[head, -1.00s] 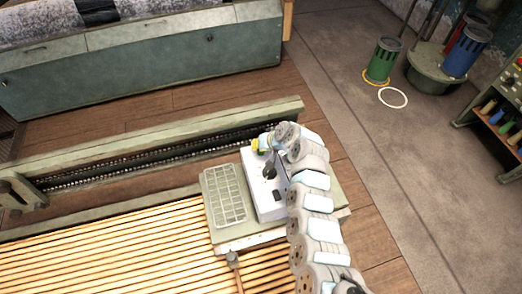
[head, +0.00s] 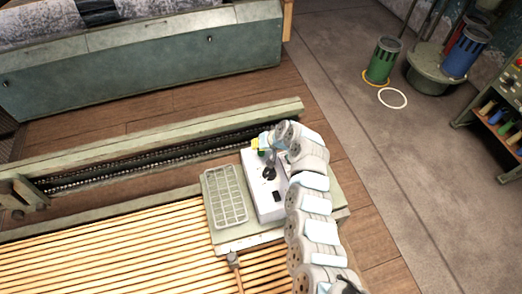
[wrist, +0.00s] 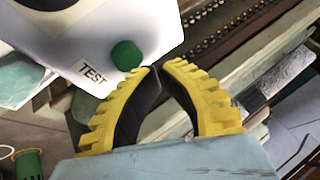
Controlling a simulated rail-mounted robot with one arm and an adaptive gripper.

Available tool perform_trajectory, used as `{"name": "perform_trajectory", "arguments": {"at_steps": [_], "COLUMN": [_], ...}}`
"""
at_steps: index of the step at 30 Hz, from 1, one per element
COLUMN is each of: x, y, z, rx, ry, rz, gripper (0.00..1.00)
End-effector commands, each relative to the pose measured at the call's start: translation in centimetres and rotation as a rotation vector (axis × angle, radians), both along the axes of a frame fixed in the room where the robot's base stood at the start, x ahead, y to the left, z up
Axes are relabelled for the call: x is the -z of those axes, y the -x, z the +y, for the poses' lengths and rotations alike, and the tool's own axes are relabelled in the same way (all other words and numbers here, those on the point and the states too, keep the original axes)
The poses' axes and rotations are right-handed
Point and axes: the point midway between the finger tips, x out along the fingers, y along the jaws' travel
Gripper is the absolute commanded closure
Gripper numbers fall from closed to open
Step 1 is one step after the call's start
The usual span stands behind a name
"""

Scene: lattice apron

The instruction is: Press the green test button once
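The green test button (wrist: 126,55) is a round knob on a white box (wrist: 70,30), beside a label reading TEST (wrist: 92,75). My gripper (wrist: 159,67) has yellow ribbed fingers with dark inner pads. Its tips come together, with nothing seen between them. In the wrist view the tips lie just right of the button; I cannot tell whether they touch it. In the head view my gripper (head: 256,143) is over the box's far end.
A grey-green gridded tray (head: 225,196) lies left of the box. A dark knob (head: 269,174) stands on the box top. A long rail (head: 160,136) with a dark toothed strip runs behind. Wooden slats (head: 110,250) lie at the left front.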

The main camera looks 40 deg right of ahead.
Motion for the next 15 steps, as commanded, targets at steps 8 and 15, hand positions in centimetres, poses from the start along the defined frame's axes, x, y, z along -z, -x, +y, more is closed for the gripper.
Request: {"name": "perform_trajectory", "arguments": {"at_steps": [8,15], "x": [-0.1,-1.4], "y": [0.0,-0.1], "z": [0.0,0.0], "rx": [0.000,0.000], "ry": [0.000,0.002], "rz": [-0.001,-0.003], "gripper": [1.00,1.00]}}
